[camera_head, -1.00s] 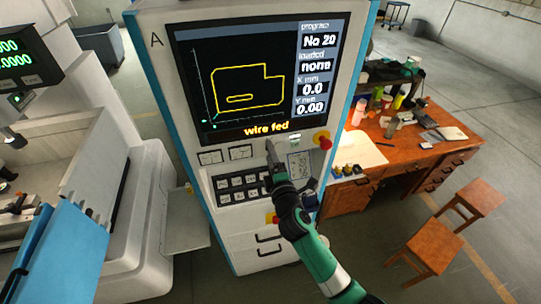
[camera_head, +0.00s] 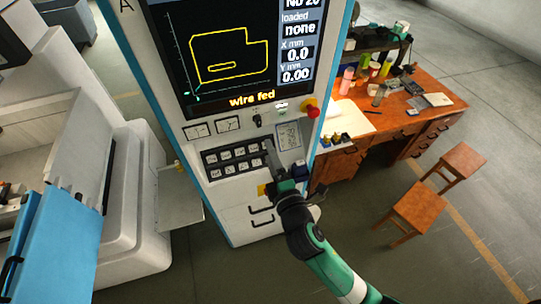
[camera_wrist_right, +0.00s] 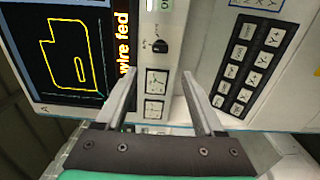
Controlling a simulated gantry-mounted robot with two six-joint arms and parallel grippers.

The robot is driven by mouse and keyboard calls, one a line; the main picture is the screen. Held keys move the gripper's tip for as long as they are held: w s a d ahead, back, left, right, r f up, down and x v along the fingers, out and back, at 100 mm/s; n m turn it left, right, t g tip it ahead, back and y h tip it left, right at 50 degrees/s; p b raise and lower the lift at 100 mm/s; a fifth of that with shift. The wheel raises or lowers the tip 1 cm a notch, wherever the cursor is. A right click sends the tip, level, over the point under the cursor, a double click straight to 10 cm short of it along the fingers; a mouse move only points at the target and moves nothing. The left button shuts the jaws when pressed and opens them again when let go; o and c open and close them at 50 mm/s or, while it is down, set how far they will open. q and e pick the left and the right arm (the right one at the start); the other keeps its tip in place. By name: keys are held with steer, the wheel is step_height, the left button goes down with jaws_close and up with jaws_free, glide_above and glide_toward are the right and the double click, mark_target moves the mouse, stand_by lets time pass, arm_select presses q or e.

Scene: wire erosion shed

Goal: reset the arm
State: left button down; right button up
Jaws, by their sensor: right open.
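My right gripper (camera_head: 268,150) is in front of the control cabinet (camera_head: 245,200), by the right end of the black button panel (camera_head: 232,158). In the right wrist view its two fingers (camera_wrist_right: 162,95) are apart with nothing between them. Beyond them are two small dial gauges (camera_wrist_right: 156,95) and a black rotary switch (camera_wrist_right: 160,46). The screen (camera_head: 235,50) reads "wire fed" and shows a yellow outline. My right arm comes in from the lower right. My left gripper is not in view.
A red mushroom button (camera_head: 312,108) is on the cabinet's right side. A wooden desk (camera_head: 400,125) with bottles and papers stands behind at the right, with two stools (camera_head: 415,210) near it. A white machine with a blue panel (camera_head: 60,240) stands at left. Floor at lower right is clear.

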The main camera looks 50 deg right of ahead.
stand_by(0.3)
step_height(320, 180, up, 28)
steer(key=w+a+m+t+h, duration=0.1)
steer(key=w+a+m+t, duration=0.15)
steer(key=m+t, duration=0.3)
steer(key=s+a+r+m+t+y, duration=0.3)
steer(key=s+a+r+y, duration=0.1)
steer(key=r, duration=0.4)
steer(key=s+a+r+m+t+y, duration=0.3)
steer(key=s+a+r+y, duration=0.2)
steer(key=r, duration=0.4)
steer(key=shift+s+a+y, duration=0.15)
steer(key=shift+s+y, duration=0.6)
steer(key=shift+y, duration=0.45)
